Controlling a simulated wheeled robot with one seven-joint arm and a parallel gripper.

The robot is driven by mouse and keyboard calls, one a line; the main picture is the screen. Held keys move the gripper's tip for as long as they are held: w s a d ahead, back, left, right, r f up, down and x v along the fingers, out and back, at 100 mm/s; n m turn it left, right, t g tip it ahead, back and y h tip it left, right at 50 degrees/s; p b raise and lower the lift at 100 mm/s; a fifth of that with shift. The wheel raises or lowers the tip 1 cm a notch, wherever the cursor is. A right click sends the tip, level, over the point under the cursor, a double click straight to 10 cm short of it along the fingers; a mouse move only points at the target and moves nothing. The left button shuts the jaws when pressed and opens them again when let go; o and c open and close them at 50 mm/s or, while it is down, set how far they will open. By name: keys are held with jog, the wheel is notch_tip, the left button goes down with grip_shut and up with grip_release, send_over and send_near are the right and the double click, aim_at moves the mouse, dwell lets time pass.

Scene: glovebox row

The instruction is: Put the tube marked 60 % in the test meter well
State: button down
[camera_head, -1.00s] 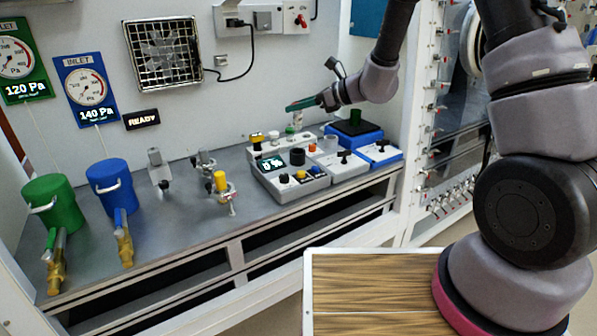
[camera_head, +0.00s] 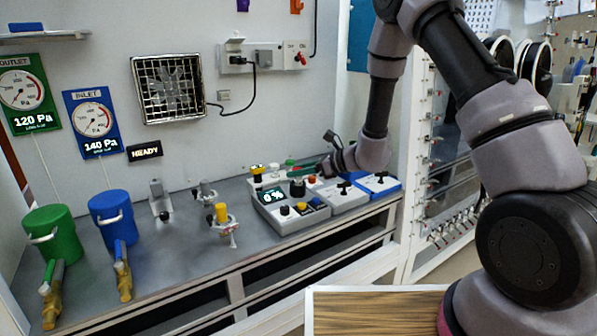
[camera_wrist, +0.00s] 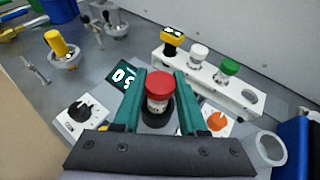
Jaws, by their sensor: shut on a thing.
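A tube with a red cap (camera_wrist: 159,84) stands between the green fingers of my gripper (camera_wrist: 158,92) in the wrist view. My gripper is shut on it. The tube is not clear there.
A white rack (camera_wrist: 205,83) behind the meter holds yellow-, white- and green-capped tubes and has an empty hole at its right end. An orange knob (camera_wrist: 217,122) and a pale open cup (camera_wrist: 269,147) are close on the right. A yellow-topped valve (camera_head: 221,213) stands left of the meter.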

jog(key=shift+f, duration=0.1)
jog(key=shift+c, duration=2.3)
grip_release()
